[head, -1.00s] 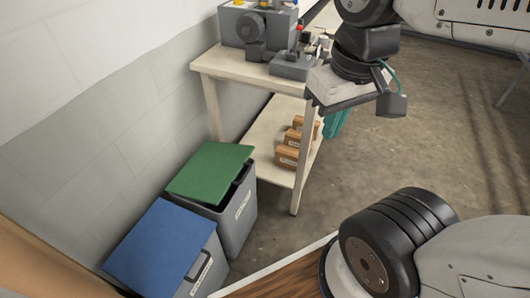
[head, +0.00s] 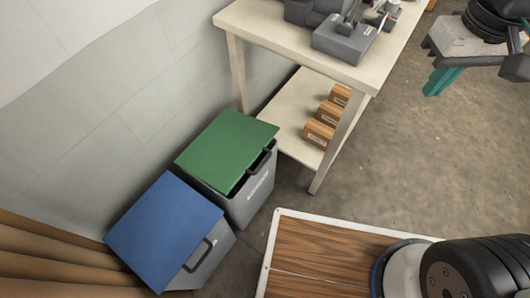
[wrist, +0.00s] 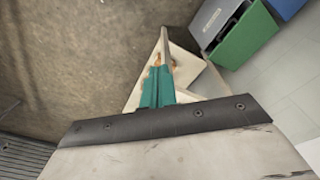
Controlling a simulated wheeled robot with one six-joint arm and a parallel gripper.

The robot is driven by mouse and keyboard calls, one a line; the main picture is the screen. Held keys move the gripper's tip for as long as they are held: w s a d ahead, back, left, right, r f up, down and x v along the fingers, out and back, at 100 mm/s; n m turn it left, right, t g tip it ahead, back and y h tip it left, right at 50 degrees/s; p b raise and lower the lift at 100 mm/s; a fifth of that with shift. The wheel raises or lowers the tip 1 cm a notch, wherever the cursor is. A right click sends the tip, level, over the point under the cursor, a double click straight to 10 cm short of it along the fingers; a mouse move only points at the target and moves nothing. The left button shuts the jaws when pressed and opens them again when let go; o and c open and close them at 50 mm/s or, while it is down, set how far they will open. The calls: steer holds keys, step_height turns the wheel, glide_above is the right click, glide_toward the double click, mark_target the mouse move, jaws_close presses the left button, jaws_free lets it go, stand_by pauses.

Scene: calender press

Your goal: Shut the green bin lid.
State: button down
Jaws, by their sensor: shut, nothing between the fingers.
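The green bin lid (head: 226,150) sits over a grey bin (head: 245,205) by the wall. A dark gap shows between the lid's right edge and the bin rim, so the lid looks partly raised there. A dark handle (head: 260,164) shows at that gap. The lid also shows at the upper right of the wrist view (wrist: 247,42). My gripper (head: 440,83) has teal fingers and is at the upper right of the head view, well apart from the bin, beyond the workbench. Its fingers (wrist: 157,85) are shut and empty in the wrist view.
A blue-lidded bin (head: 165,230) stands beside the green one. A pale workbench (head: 290,38) with grey machinery on top and several small brown boxes (head: 320,133) on its lower shelf stands between bin and gripper. Open concrete floor (head: 420,160) lies to the right.

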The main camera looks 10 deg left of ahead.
steer(key=w+a+f+n+g, duration=0.1)
steer(key=w+a+f+n, duration=0.25)
steer(key=a+f, duration=0.65)
steer(key=w+a+f+n, duration=0.35)
steer(key=a+f, duration=0.45)
steer(key=a, duration=0.5)
steer(key=s+a+f+n+h, duration=0.1)
steer(key=s+a+f+n, duration=0.25)
steer(key=a+f, duration=0.55)
steer(key=shift+m, duration=0.35)
steer(key=shift+s+d+f, duration=0.1)
steer(key=shift+d+f, duration=0.25)
steer(key=shift+f, duration=2.2)
steer(key=shift+s+d+f, duration=0.15)
steer(key=shift+d+f, duration=0.15)
steer(key=shift+f, duration=2.25)
steer(key=shift+s+d+f, duration=0.1)
steer(key=shift+d+f, duration=0.25)
steer(key=shift+f, duration=2.2)
step_height(320, 180, down, 10)
steer(key=s+d, duration=0.1)
steer(key=d, duration=0.1)
steer(key=shift+d+r, duration=0.15)
steer(key=shift+d, duration=0.15)
steer(key=shift+s, duration=0.1)
